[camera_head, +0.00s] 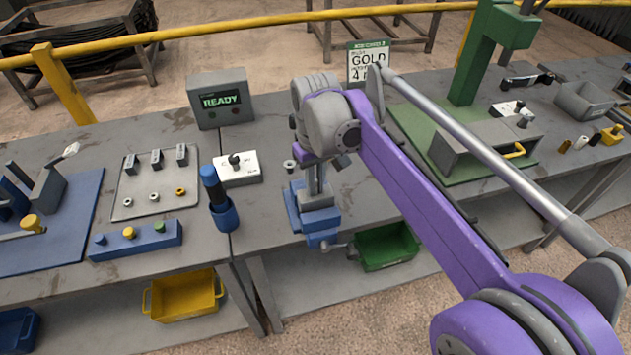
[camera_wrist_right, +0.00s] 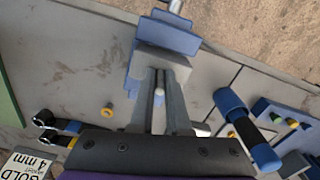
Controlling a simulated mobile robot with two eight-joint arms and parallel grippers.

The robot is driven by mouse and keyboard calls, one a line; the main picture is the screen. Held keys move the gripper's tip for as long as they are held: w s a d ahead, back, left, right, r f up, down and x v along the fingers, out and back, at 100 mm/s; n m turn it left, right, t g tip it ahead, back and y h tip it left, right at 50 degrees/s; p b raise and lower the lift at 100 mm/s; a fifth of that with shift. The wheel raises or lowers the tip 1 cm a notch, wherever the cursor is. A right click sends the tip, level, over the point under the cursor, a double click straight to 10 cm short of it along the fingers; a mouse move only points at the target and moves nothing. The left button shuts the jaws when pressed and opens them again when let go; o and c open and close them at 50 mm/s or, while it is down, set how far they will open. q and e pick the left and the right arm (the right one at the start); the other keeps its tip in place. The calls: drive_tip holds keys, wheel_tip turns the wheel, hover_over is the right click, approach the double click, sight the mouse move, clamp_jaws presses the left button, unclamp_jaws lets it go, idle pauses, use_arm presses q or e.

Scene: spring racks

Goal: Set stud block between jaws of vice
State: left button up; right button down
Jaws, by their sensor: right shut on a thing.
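The vice (camera_head: 309,224) is blue with grey jaws and stands at the front edge of the bench. It also shows in the right wrist view (camera_wrist_right: 164,37). My right gripper (camera_head: 317,186) points down just above the vice. In the right wrist view its two grey fingers (camera_wrist_right: 160,92) are close together over the grey top of the vice. A small pale stud (camera_wrist_right: 159,91) shows between the fingers, and I take it as part of the stud block they hold. The block's body is hard to tell from the grey jaws, so its seating is unclear. My left gripper is not in view.
A blue holder with a dark-handled tool (camera_head: 222,214) stands left of the vice, near a white-topped switch box (camera_head: 238,170). A tray (camera_head: 128,208) with grey blocks and rings lies farther left. The READY box (camera_head: 220,100) stands behind. A yellow ring (camera_wrist_right: 107,110) lies beside the vice.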

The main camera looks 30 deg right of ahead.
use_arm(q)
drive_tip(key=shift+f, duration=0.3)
use_arm(e)
drive_tip(key=shift+f, duration=0.55)
drive_tip(key=shift+c, duration=1.7)
unclamp_jaws()
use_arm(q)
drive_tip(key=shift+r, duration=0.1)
use_arm(e)
drive_tip(key=shift+r, duration=0.15)
drive_tip(key=shift+r+p, duration=2.05)
drive_tip(key=shift+r, duration=1.4)
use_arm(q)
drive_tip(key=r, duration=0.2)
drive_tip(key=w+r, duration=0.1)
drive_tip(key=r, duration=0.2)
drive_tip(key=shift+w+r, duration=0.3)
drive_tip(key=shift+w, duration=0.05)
use_arm(e)
drive_tip(key=shift+f, duration=0.1)
